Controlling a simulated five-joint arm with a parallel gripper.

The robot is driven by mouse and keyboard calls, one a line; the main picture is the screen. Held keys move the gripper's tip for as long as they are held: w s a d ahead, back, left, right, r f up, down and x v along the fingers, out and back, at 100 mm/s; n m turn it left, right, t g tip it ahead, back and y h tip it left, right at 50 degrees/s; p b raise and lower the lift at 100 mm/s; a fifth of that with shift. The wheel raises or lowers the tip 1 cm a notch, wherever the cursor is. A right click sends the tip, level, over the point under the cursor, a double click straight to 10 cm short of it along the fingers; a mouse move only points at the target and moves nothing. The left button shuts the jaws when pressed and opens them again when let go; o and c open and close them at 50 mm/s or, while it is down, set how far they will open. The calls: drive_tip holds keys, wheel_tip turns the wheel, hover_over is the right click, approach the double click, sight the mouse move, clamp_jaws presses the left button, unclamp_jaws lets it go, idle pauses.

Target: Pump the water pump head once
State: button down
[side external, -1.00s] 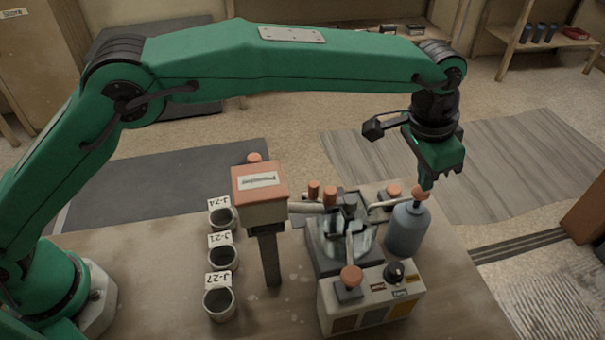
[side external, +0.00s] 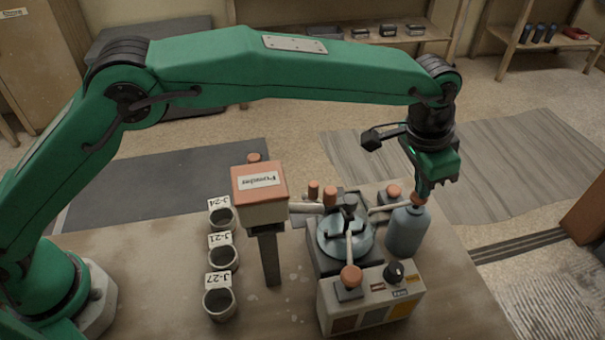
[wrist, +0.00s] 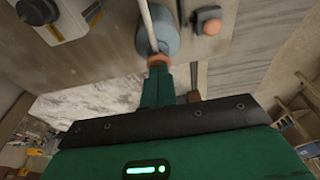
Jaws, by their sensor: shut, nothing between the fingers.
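The water pump is a grey-blue bottle (side external: 405,234) standing upright near the right edge of the bench, with an orange pump head (side external: 418,199) on top. My gripper (side external: 421,191) is shut and empty, pointing down, with its tips at the top of the pump head. They appear to touch it. In the wrist view the bottle (wrist: 166,34) and orange head (wrist: 157,60) lie just beyond my gripper's tips (wrist: 160,70). The pale spout runs from the head toward the round bowl. My fingers partly hide the head.
Left of the bottle stands a mixer with a round bowl (side external: 335,244). A control box (side external: 371,302) with an orange knob and a black dial is in front. A post dispenser (side external: 260,195) and labelled cups (side external: 221,257) stand further left.

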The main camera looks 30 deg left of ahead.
drive_tip(key=shift+v, duration=1.2)
drive_tip(key=shift+w+d+r, duration=0.15)
drive_tip(key=shift+w+r, duration=0.05)
drive_tip(key=shift+r, duration=0.05)
drive_tip(key=v, duration=0.3)
drive_tip(key=w+v, duration=0.1)
drive_tip(key=v, duration=0.1)
drive_tip(key=shift+s+d+r, duration=0.1)
drive_tip(key=shift+d+r, duration=0.25)
drive_tip(key=shift+r, duration=0.1)
drive_tip(key=shift+a, duration=0.1)
idle(0.4)
